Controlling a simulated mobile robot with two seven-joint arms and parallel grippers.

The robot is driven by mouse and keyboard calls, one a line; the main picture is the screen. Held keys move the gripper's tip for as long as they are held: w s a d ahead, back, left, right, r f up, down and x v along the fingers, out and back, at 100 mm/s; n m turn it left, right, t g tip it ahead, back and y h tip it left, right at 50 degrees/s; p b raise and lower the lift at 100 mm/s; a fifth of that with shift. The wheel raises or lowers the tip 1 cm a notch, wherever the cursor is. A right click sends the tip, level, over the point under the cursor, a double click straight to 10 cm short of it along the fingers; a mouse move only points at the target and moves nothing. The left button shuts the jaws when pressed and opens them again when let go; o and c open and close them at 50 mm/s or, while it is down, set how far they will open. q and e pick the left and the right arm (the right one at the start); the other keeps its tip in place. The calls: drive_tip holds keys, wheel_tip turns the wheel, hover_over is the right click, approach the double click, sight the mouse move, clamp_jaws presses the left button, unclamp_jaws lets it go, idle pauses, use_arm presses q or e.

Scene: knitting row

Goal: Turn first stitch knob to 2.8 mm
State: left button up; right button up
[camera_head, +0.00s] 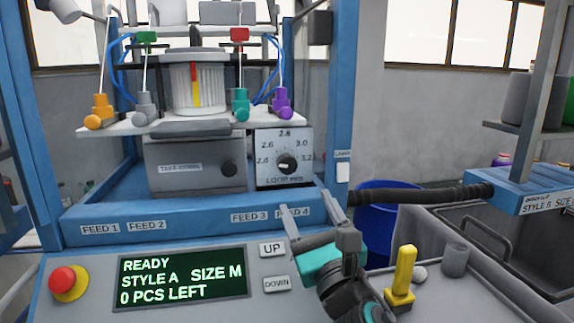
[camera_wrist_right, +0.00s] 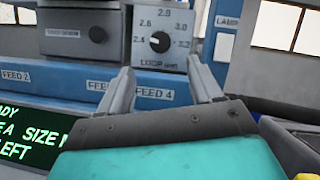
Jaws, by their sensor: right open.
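The stitch knob (camera_head: 287,163) is a small black knob in the middle of a pale dial plate (camera_head: 265,179) marked 2.4, 2.6, 2.8, 3.0 and 3.2, with "LOOP mm" below. It also shows in the right wrist view (camera_wrist_right: 160,42). The 2.8 mark is straight above it. A small light mark shows on the knob, but I cannot tell which number it points to. My right gripper (camera_head: 306,203) is open and empty, in front of and below the dial, apart from it. In the right wrist view its fingers (camera_wrist_right: 160,69) stand either side below the knob. My left gripper is not in view.
Left of the dial is a grey take-down box with its own black knob (camera_head: 229,169). Below is a blue ledge with feed labels, then a panel with a display (camera_head: 183,278), UP and DOWN buttons and a red button (camera_head: 63,280). A yellow-handled lever (camera_head: 403,270) stands right of my gripper.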

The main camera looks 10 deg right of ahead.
sight(289, 167)
drive_tip(key=x, duration=1.1)
drive_tip(key=shift+p, duration=0.3)
drive_tip(key=c, duration=1.1)
